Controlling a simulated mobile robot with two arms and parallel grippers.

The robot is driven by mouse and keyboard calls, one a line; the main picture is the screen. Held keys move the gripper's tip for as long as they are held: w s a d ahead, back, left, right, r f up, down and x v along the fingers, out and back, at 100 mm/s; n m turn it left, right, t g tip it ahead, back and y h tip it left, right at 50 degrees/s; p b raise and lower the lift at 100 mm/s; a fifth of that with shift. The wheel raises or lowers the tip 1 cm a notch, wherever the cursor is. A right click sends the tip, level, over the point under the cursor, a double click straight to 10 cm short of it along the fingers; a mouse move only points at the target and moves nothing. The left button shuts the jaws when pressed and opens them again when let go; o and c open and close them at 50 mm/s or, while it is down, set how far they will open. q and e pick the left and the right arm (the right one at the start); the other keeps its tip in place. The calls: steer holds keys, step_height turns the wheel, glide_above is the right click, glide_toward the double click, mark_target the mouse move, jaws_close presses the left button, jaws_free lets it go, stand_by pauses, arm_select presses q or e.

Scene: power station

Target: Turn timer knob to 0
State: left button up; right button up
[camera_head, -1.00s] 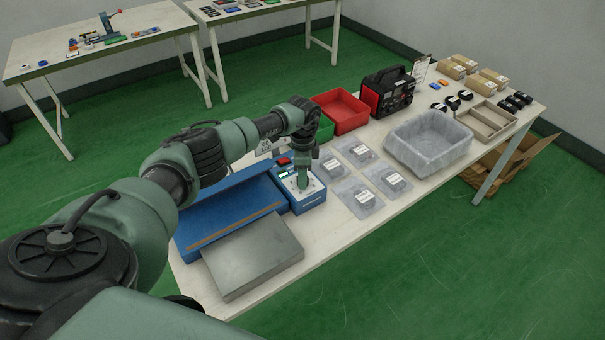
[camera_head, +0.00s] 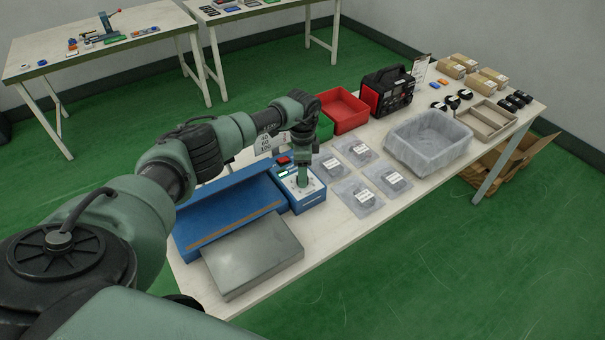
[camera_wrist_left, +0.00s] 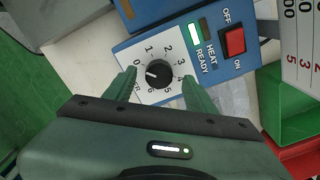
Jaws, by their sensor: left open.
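The timer knob (camera_wrist_left: 158,73) is a round black dial on a white plate numbered 0 to 6, in the wrist view. Its white mark points left, toward the 0 side; I cannot tell if it is exactly on 0. The plate is on a blue control box (camera_head: 311,199), which has a red ON/OFF switch (camera_wrist_left: 234,41). My left gripper (camera_wrist_left: 160,80) is open, its green fingers on either side of the knob with gaps visible. In the head view my left gripper (camera_head: 304,180) points down over the box and hides the knob. My right gripper is not seen.
A blue sealer bed (camera_head: 228,212) and a grey metal plate (camera_head: 252,256) adjoin the box on the left. Bagged parts (camera_head: 361,194) lie to its right. A red bin (camera_head: 343,109), a green bin and a numbered sign stand behind. A lined tray (camera_head: 428,143) is farther right.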

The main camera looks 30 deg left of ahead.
arm_select(q)
step_height(320, 180, up, 7)
steer(key=shift+f+b, duration=0.2)
steer(key=shift+b, duration=0.35)
